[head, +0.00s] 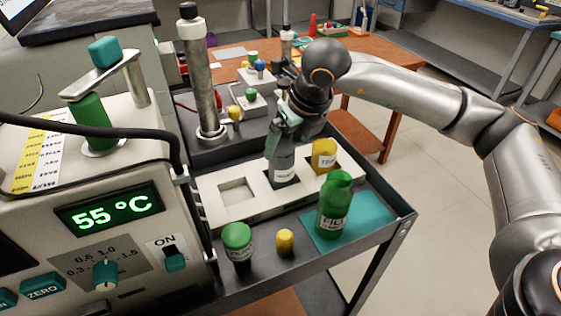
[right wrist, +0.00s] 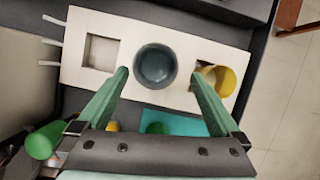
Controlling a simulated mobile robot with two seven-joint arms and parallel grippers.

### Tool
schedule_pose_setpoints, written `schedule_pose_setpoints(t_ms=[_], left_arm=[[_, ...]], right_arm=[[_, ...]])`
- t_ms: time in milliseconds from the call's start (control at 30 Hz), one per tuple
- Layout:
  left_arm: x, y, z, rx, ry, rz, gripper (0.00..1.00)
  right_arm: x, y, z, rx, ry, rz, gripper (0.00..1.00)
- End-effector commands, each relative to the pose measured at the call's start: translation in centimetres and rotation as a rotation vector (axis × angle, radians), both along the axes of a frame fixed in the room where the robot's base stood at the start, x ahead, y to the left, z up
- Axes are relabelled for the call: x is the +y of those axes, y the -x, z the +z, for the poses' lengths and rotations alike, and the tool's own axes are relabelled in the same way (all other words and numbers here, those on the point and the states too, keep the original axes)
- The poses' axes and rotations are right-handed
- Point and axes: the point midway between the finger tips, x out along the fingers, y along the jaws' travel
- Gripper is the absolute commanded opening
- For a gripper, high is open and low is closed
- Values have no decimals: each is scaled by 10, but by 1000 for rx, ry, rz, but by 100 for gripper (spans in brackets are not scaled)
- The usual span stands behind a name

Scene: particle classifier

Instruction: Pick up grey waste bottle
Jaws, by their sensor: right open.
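The grey waste bottle (head: 284,168) stands upright in the middle slot of the white rack (head: 213,207). In the right wrist view the bottle (right wrist: 155,66) appears from above as a dark round shape between the two green fingers. My right gripper (head: 284,128) is at the bottle's upper part, with its fingers apart on either side. I cannot tell whether a finger touches the bottle. My left gripper is not in view.
A yellow bottle (head: 324,153) stands in the rack's right slot; the left slot is empty. A green bottle (head: 334,205) stands on a teal mat (head: 375,213). A green-capped jar (head: 238,243) and small yellow item (head: 285,242) stand in front. A metal post (head: 200,90) rises behind.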

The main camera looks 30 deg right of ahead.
Motion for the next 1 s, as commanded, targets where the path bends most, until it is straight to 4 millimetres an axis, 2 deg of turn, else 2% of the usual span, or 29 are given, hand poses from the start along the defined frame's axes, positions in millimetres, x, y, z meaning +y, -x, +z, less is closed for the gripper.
schedule_pose_setpoints(t_ms=[233, 533, 833, 1000], left_arm=[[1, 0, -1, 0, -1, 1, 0], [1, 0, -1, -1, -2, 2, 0], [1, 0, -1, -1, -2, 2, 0], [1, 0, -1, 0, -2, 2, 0]], right_arm=[[2, -6, -20, 1, 0, 2, 100], [8, -16, -60, 1, -1, 2, 100], [8, -18, -65, 0, -1, 3, 100], [8, -19, -65, 0, -1, 3, 82]])
